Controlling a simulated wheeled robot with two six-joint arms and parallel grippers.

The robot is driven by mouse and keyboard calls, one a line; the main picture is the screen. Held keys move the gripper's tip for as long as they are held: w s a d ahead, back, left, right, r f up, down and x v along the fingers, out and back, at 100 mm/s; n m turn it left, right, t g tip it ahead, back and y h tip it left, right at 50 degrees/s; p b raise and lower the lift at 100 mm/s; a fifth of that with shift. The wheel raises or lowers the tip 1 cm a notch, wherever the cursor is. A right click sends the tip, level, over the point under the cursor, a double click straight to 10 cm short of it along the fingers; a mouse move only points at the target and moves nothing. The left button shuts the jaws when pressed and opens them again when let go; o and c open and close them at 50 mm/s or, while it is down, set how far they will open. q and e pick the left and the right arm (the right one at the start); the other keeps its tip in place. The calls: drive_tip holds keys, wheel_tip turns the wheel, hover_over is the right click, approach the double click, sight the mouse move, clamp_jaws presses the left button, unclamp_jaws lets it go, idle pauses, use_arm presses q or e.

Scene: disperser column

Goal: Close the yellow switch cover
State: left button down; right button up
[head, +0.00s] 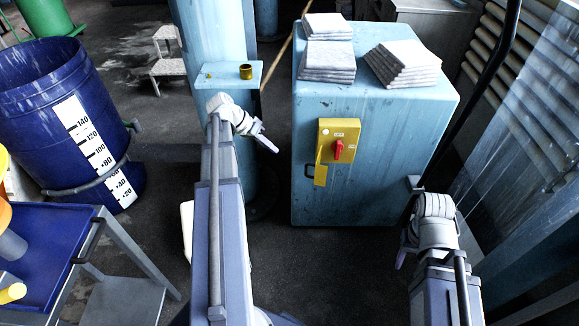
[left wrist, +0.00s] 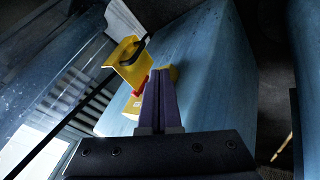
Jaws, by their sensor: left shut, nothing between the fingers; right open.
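The yellow switch box (head: 347,131) is on the front of the blue cabinet, with a red knob (head: 338,150) on it. Its yellow cover (head: 320,174) stands open at the box's lower left. In the left wrist view the cover (left wrist: 127,66) shows as a tilted plate beside the red knob (left wrist: 139,87). My left gripper (head: 269,145) is shut and empty, left of the cover and apart from it in the head view. In the left wrist view its closed fingers (left wrist: 160,85) hide part of the box. My right gripper (head: 401,259) is open, low in front of the cabinet's right side.
The blue cabinet (head: 380,180) carries stacks of grey slabs (head: 402,65). A blue column (head: 212,48) with a small shelf (head: 221,78) stands behind my left arm. A blue barrel (head: 60,110) and a blue-topped cart (head: 45,245) are at the left. Bare floor lies before the cabinet.

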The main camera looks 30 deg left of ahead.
sight(317, 165)
use_arm(q)
drive_tip(key=w+d+f+b, duration=0.4)
drive_tip(key=d+f+b, duration=0.3)
drive_tip(key=f+b, duration=0.1)
drive_tip(key=shift+w+d, duration=0.15)
drive_tip(key=shift+d, duration=0.15)
idle(0.3)
idle(0.4)
